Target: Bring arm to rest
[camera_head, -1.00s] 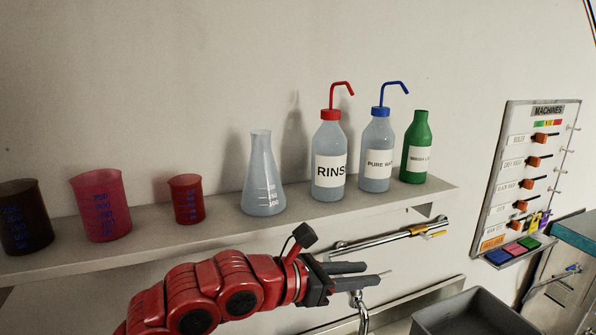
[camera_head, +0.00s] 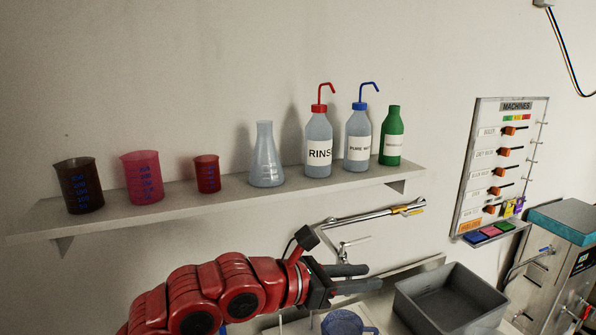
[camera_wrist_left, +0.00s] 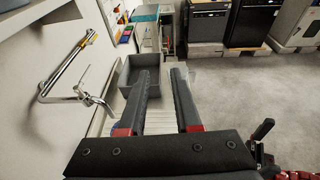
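My left arm comes in from the lower left in the head view. My left gripper (camera_head: 360,278) is held out in front of the wall, below the shelf, pointing right. In the left wrist view its two fingers (camera_wrist_left: 162,72) are apart with nothing between them. The grey bin lies beyond the fingertips there. My right gripper does not show in the head view. A red and black part at the lower right corner of the wrist view may belong to my right arm, but I cannot tell.
A wall shelf (camera_head: 225,198) carries several beakers, a flask (camera_head: 266,160) and bottles. Below are a tap (camera_head: 345,245), a grey bin (camera_head: 450,298) and a blue mesh-like vessel (camera_head: 342,323). A machines panel (camera_head: 500,165) hangs right. Open floor (camera_wrist_left: 245,85) shows in the wrist view.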

